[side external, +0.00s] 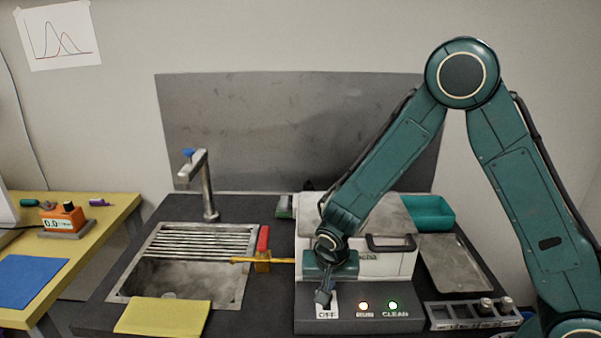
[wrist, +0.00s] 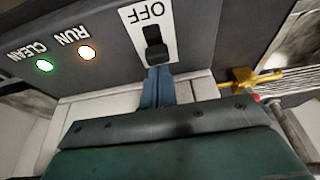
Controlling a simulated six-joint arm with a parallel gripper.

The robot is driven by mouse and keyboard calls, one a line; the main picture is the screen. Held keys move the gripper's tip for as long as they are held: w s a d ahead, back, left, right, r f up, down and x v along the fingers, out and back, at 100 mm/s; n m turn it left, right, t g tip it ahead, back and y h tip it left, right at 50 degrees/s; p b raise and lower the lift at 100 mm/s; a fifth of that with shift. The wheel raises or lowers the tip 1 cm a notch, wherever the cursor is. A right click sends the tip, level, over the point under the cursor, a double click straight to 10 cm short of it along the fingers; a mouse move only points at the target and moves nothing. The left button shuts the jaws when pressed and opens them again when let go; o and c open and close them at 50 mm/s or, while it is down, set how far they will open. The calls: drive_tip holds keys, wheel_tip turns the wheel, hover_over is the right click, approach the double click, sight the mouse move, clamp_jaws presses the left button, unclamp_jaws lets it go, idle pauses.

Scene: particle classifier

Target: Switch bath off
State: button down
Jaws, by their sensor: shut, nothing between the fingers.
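The white switch plate marked OFF (wrist: 135,17) is on the dark front panel of the white bath (side external: 385,265), with a small black switch (wrist: 155,50) on it. My gripper (wrist: 158,72) is shut and empty, its fingertips right at the end of the switch away from the OFF lettering. I cannot tell whether they touch it. In the side view my gripper (side external: 324,298) points down over the plate and hides the switch; the OFF lettering (side external: 326,315) shows below. The RUN lamp (side external: 364,306) glows orange-white and the CLEAN lamp (side external: 393,306) glows green.
A brass tap with a red handle (side external: 263,242) stands just left of the bath. Beyond it are a sink (side external: 175,285) and a yellow cloth (side external: 162,316). A vial rack (side external: 465,314), metal tray (side external: 455,265) and teal bin (side external: 430,211) lie to the right.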

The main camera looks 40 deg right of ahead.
drive_tip(key=shift+s+a, duration=1)
drive_tip(key=v, duration=1)
idle(0.3)
drive_tip(key=s+d+r+n+t+y, duration=0.1)
drive_tip(key=s+d+r+n, duration=0.3)
drive_tip(key=s+r, duration=0.4)
drive_tip(key=s+d+r+n+t+y, duration=0.1)
drive_tip(key=s+d+r+n+t, duration=0.1)
drive_tip(key=s+d+r+n, duration=0.3)
drive_tip(key=shift+s+d+r+y, duration=0.15)
drive_tip(key=shift+s+r+y, duration=0.15)
drive_tip(key=shift+s+r, duration=1.6)
